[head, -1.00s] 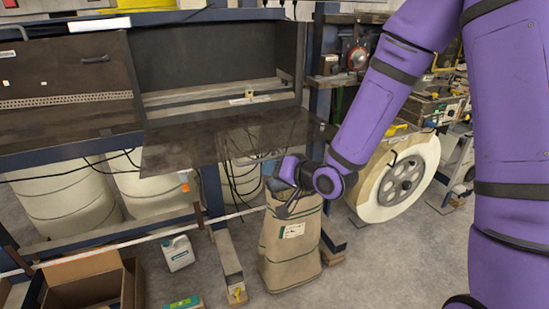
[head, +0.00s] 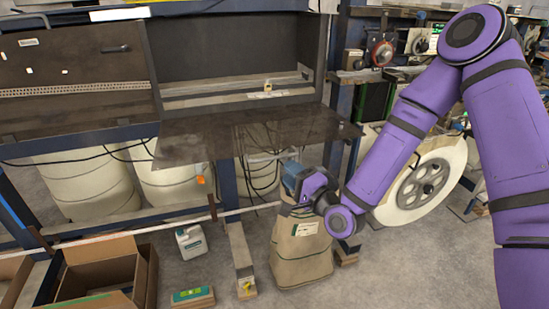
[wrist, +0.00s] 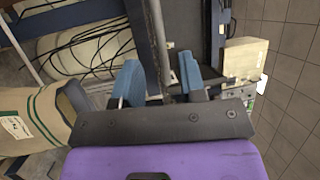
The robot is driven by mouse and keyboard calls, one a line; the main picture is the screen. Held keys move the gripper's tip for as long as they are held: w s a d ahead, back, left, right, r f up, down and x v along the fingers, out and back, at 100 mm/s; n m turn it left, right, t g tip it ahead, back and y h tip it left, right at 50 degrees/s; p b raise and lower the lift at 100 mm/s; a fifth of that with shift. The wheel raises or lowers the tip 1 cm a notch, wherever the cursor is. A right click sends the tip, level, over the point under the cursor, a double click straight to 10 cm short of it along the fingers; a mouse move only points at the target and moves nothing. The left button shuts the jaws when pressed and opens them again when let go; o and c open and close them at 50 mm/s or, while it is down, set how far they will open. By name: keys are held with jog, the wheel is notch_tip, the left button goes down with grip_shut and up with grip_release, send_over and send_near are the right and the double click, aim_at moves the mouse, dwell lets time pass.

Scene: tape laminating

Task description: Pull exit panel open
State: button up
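A dark see-through panel (head: 240,137) juts out flat from the lower edge of the open machine bay in the head view. I take it to be the exit panel; it looks folded down, away from the bay opening. A second dark panel with a black handle (head: 115,49) covers the left part of the machine. My gripper (head: 293,172) is below the see-through panel's right part, above a paper sack, and apart from the panel. In the wrist view its blue fingers (wrist: 160,80) are spread, with a grey bar behind the gap and nothing held.
The tan sack (head: 301,248) stands just under my gripper. A large white reel (head: 428,180) is right of it. Cardboard boxes (head: 95,272), a white jug (head: 191,241) and drums (head: 85,185) are at the lower left. Cables hang under the machine.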

aim_at(273, 157)
jog(key=x, duration=0.8)
jog(key=shift+d, duration=0.1)
grip_shut()
